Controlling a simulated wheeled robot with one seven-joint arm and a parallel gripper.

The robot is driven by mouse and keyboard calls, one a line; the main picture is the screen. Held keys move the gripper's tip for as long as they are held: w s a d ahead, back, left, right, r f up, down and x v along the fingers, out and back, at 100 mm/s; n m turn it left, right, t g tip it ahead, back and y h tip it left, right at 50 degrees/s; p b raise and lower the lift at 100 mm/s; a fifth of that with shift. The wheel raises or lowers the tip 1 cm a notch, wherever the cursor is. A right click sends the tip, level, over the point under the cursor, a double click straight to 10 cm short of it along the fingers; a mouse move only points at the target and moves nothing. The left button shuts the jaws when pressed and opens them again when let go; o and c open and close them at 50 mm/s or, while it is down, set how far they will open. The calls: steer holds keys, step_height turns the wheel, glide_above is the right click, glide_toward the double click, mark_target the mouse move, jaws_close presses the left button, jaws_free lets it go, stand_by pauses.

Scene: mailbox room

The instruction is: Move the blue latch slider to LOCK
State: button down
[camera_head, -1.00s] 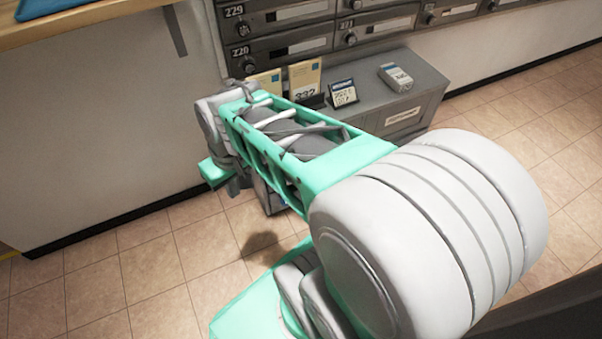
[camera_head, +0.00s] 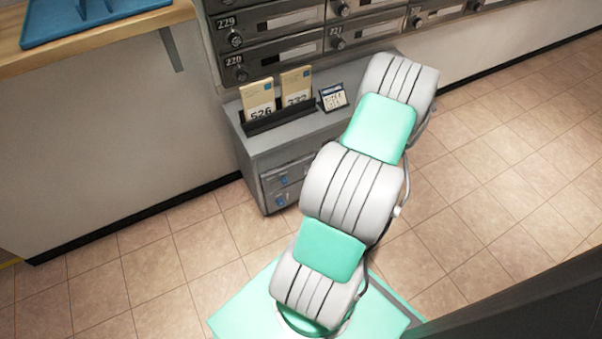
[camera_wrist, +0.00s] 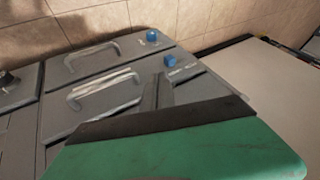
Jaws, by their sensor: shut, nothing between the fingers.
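Two blue latch sliders sit on the grey cabinet (camera_head: 252,171) front, an upper one (camera_head: 283,180) and a lower one (camera_head: 280,201). The wrist view shows both blue sliders, one nearer (camera_wrist: 170,60) and one farther (camera_wrist: 151,36), each beside a drawer with a bar handle. Small markings by the nearer slider are too small to read. My gripper (camera_wrist: 160,91) is shut and empty, its dark fingers seen beyond the green body, pointing toward the nearer slider with a visible gap in the picture. In the head view my gripper is hidden behind my arm.
Two numbered card packs (camera_head: 257,98) and a small sign (camera_head: 333,97) stand on the cabinet top. Mailboxes (camera_head: 283,48) rise behind it. A wooden counter (camera_head: 110,27) with a blue tray (camera_head: 90,18) is at upper left. The tiled floor (camera_head: 170,240) before the cabinet is clear.

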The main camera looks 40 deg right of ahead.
mark_target(284, 181)
steer(key=b+x, duration=0.3)
steer(key=x, duration=0.6)
steer(key=shift+w+f, duration=0.2)
steer(key=shift+f, duration=0.05)
steer(key=shift+a, duration=0.1)
